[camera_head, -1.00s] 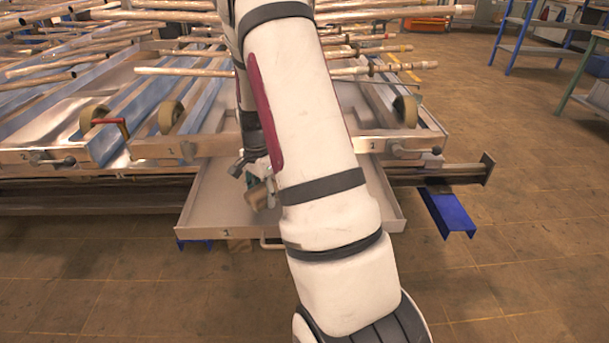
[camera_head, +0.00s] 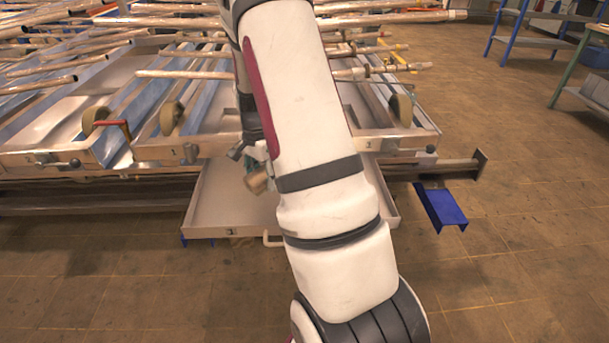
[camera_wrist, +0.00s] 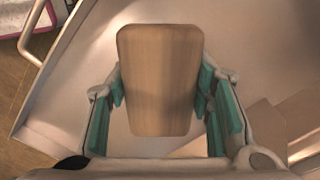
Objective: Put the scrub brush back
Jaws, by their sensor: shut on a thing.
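The scrub brush (camera_wrist: 158,80) shows as a wooden block in the middle of the wrist view. My gripper (camera_wrist: 160,105) is shut on it, with a teal finger pad on each side of the block. The underside of the brush is hidden. In the head view the brush (camera_head: 256,183) is a small brown block just left of my arm, over the grey drawer tray (camera_head: 215,205). My gripper (camera_head: 245,160) is partly hidden behind my arm there. I cannot tell how high the brush is above the tray.
The tray's handle (camera_head: 271,240) is at its front edge. Racks with long metal tubes (camera_head: 190,73) and rollers (camera_head: 171,117) stand behind. A blue bracket (camera_head: 440,206) sticks out at the right. Floor at the front and right is clear.

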